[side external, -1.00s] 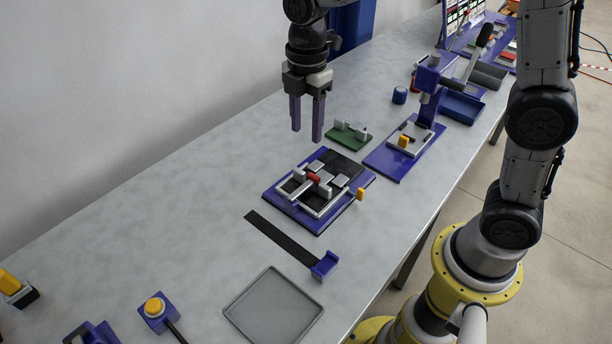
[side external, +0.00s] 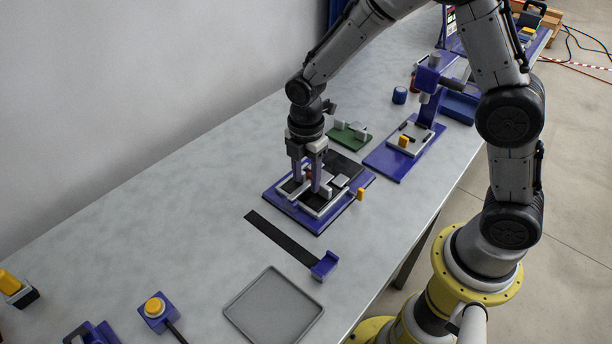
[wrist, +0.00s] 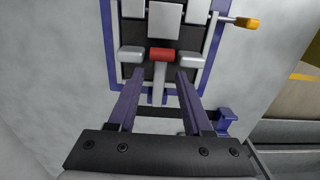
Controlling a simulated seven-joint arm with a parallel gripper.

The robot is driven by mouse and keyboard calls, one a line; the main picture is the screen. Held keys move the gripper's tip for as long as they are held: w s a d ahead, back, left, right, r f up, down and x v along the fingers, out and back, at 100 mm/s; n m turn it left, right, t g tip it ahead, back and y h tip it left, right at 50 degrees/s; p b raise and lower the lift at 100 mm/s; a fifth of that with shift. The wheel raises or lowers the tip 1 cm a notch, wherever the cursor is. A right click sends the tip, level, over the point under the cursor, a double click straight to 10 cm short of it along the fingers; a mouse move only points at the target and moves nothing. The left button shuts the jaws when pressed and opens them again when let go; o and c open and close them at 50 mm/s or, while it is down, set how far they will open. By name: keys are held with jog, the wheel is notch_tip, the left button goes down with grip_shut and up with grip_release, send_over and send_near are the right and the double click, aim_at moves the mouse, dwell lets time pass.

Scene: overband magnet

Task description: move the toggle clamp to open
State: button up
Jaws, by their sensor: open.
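The clamp fixture sits on a blue base plate (side external: 352,184), with a silver frame, black recesses and grey blocks. A red part (wrist: 161,54) lies across a silver bar (wrist: 159,85) between two grey blocks; I take these to be the toggle clamp. A yellow-tipped rod (side external: 361,194) sticks out of the fixture's side and also shows in the wrist view (wrist: 247,22). My gripper (side external: 306,187) is open, pointing down low over the fixture. In the wrist view its fingers (wrist: 160,75) stand either side of the silver bar, near the red part. Contact cannot be told.
A green block fixture (side external: 350,136) and a blue press stand (side external: 430,95) are behind. A black strip with a blue end block (side external: 324,266) and a grey tray (side external: 273,308) lie in front.

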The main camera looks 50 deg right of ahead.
jog(key=shift+f, duration=0.15)
jog(key=shift+c, duration=0.3)
grip_shut()
dwell(1.1)
